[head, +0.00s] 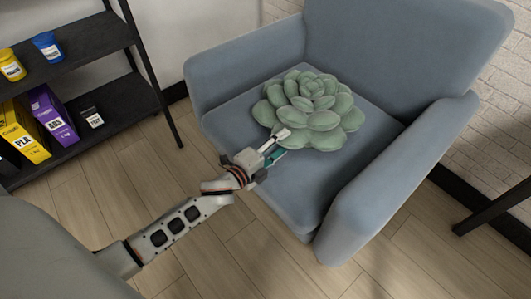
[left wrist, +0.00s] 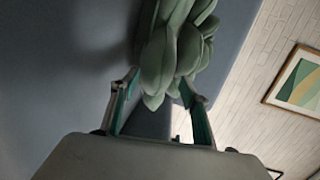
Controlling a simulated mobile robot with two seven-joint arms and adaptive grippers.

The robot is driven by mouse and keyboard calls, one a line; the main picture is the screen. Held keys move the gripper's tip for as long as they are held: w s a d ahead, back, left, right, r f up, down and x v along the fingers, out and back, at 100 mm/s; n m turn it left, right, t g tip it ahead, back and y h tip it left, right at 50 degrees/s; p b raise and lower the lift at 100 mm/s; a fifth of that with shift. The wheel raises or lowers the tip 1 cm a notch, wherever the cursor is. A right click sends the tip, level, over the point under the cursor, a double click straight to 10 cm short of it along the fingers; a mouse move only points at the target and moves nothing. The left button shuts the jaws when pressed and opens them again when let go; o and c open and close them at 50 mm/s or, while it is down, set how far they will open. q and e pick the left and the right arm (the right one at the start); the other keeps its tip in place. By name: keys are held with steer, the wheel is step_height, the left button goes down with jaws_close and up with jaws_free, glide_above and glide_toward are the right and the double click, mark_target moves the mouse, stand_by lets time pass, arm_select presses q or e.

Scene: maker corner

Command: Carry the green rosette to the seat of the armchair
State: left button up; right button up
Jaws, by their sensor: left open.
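The green rosette (head: 312,108), a large succulent with thick pale leaves, rests on the seat (head: 222,120) of the blue-grey armchair (head: 398,45). My left gripper (head: 280,143) is at the rosette's front left edge, over the front of the seat. In the left wrist view the rosette (left wrist: 172,55) lies ahead of the fingers (left wrist: 158,95), which stand apart with a leaf tip near the gap between them. The gripper is open; I cannot tell whether a finger touches a leaf. My right gripper is not in view.
A black shelf (head: 95,35) at the left holds a blue jar (head: 47,46), a yellow jar (head: 11,65) and boxes (head: 52,116). The chair's arms (head: 405,170) flank the seat. Wooden floor (head: 190,180) is clear in front. A dark leg (head: 495,208) stands at the right.

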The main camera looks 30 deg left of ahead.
arm_select(q)
steer(key=p+v, duration=0.1)
steer(key=v, duration=0.4)
steer(key=shift+s+r, duration=0.2)
steer(key=shift+s+a, duration=0.2)
steer(key=shift+s, duration=0.55)
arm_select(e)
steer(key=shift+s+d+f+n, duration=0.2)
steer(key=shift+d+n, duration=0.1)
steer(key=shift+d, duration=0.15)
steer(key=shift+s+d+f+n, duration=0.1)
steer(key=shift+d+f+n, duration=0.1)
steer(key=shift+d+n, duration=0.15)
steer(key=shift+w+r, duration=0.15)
